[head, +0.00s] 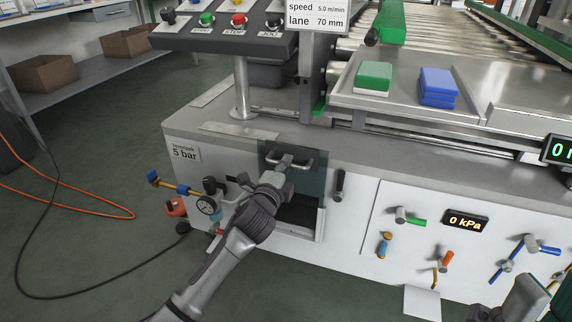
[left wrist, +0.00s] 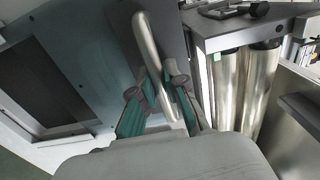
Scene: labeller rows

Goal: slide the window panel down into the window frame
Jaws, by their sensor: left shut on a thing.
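The window panel (head: 312,182) is a dark, see-through teal sheet upright on the front of the white machine. It covers the upper part of the window frame (head: 320,226), and a dark opening shows below it. My left gripper (head: 283,172) is shut on the panel's silver bar handle (head: 301,160). In the left wrist view, the green-padded fingers (left wrist: 157,88) close around the handle (left wrist: 146,40), with the panel (left wrist: 85,50) behind. My arm hides part of the frame's left side. A grey and green part of my right arm shows at the bottom right; its fingertips are unclear.
A black handle (head: 339,185) is close on the right. Valves and a 0 kPa display (head: 466,220) are farther right. An orange hose (head: 95,213) lies on the floor.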

